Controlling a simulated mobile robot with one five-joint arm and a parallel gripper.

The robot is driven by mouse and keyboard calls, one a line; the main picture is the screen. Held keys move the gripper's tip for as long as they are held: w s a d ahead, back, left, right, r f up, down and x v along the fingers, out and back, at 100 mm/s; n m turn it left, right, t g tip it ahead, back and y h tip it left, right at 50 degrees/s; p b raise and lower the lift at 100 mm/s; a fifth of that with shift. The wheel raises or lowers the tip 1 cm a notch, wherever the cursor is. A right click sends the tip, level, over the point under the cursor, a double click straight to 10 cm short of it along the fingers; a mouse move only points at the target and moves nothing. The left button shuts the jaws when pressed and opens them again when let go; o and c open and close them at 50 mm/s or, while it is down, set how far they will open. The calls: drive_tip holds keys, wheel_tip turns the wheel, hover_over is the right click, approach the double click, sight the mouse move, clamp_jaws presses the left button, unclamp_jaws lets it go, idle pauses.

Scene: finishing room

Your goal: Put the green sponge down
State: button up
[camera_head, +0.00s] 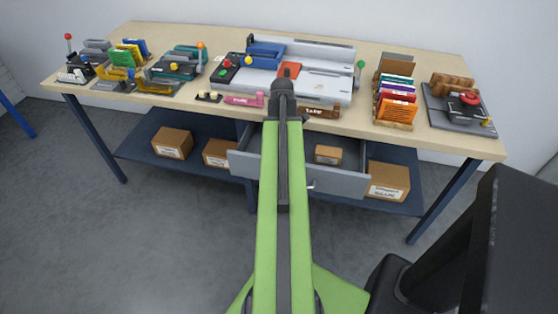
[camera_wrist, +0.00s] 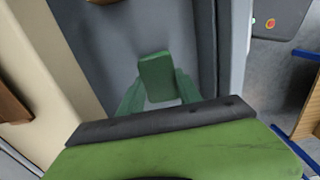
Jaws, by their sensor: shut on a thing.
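The green sponge (camera_wrist: 156,72) is a small dark green block in the wrist view. My gripper (camera_wrist: 159,92) is shut on it, with a finger on each side. In the wrist view the sponge is over the grey inside of the open drawer (camera_wrist: 207,60); whether it touches the bottom cannot be told. In the head view the drawer (camera_head: 340,181) is pulled out under the bench. My arm hides the middle of the drawer there, and the sponge and fingertips cannot be made out.
A small cardboard box (camera_head: 328,155) lies in the drawer's right part. The bench top (camera_head: 180,100) holds several tools, a paper rack (camera_head: 394,112) and a large grey machine (camera_head: 320,84). More boxes (camera_head: 172,143) stand on the lower shelf (camera_head: 135,150). Floor in front is clear.

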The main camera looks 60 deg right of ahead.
drive_tip(key=shift+w+a+f, duration=0.25)
drive_tip(key=shift+w+f, duration=0.1)
drive_tip(key=shift+w, duration=0.15)
wheel_tip(320, 180, down, 4)
drive_tip(key=b, duration=0.4)
drive_tip(key=shift+f, duration=0.2)
drive_tip(key=o, duration=1.3)
drive_tip(key=shift+r, duration=0.1)
drive_tip(key=shift+r, duration=0.1)
wheel_tip(320, 180, up, 12)
drive_tip(key=p, duration=1.2)
drive_tip(key=shift+r, duration=0.15)
